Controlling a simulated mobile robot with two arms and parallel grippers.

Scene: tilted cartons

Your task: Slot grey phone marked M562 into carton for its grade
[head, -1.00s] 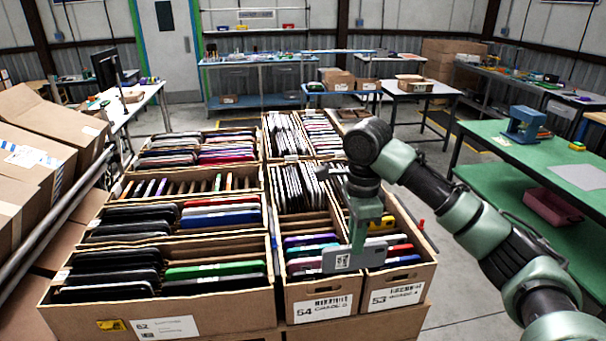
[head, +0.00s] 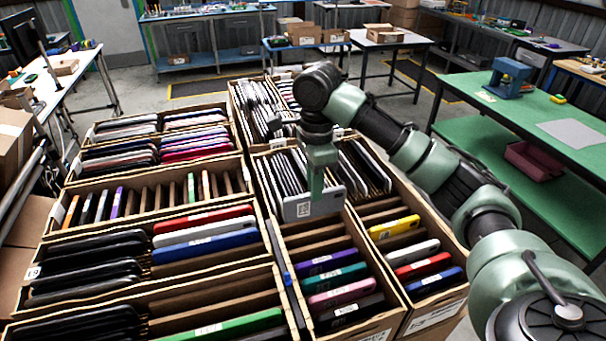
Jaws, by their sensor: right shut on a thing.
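A grey phone (head: 328,203) with a small white label is held by my right gripper (head: 318,188), which is shut on its upper edge. The label's print is too small to read. The phone appears over the far part of the front middle carton (head: 284,268), and its lower edge looks clear of the dividers. That carton holds purple, teal, pink and black phones in its near slots, with empty slots behind them. The carton to its right (head: 440,304) holds yellow, white, red and blue phones. My left gripper is not in view.
Left cartons hold black phones, coloured phones (head: 205,232) and a row of mostly empty dividers (head: 150,200). Packed cartons of thin upright items (head: 262,105) stand behind. A green table (head: 545,115) is at the right, with open floor between.

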